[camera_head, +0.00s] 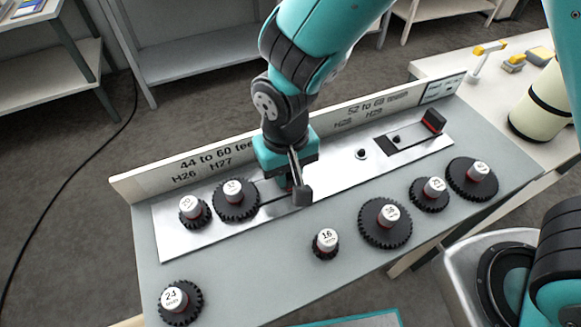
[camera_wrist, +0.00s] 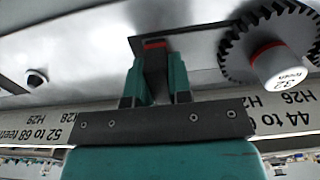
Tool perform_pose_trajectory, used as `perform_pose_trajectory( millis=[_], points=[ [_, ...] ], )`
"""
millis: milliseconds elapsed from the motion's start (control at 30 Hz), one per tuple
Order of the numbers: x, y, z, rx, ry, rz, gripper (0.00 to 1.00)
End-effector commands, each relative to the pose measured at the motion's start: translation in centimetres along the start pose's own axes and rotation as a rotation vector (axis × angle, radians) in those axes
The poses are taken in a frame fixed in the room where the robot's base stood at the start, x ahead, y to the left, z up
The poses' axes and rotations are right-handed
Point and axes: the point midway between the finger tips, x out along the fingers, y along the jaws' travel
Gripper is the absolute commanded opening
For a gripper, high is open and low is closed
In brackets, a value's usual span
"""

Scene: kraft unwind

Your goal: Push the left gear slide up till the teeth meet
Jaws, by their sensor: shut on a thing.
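My gripper (camera_head: 284,184) is lowered over the left part of the metal plate. In the wrist view its teal fingers (camera_wrist: 155,85) are shut on a dark handle with a red top (camera_wrist: 154,45), the left slide's handle, in a dark slot. The head view mostly hides this handle behind my gripper. A black gear with a white-capped knob (camera_head: 234,196) sits on the plate left of my gripper; in the wrist view this gear (camera_wrist: 238,55) reads 32. A smaller gear (camera_head: 190,209) sits close to its left. I cannot tell whether their teeth touch.
The right slide (camera_head: 433,122) has a red and black handle in its own slot. Several loose gears lie along the front, including one marked 16 (camera_head: 326,243) and one marked 24 (camera_head: 180,301). A labelled white board (camera_head: 135,186) stands along the back edge.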

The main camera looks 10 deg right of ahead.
Motion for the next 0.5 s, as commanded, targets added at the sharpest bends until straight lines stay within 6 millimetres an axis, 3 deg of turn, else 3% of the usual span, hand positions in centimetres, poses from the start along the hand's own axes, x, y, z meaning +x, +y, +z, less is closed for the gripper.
perform_pose_trajectory(
  millis=[100,300,333,433,500],
  points=[
    [-0.12,-1.27,-0.02,-0.003,0.001,-0.003,0.05],
    [-0.08,-1.19,-0.05,-0.001,0.002,-0.003,0.05],
    [-0.08,-1.19,-0.05,-0.001,0.002,-0.003,0.21],
    [-0.08,-1.18,-0.04,-0.001,0.002,-0.003,0.44],
    [-0.07,-1.18,-0.04,-0.001,0.002,-0.003,0.45]
  ],
)
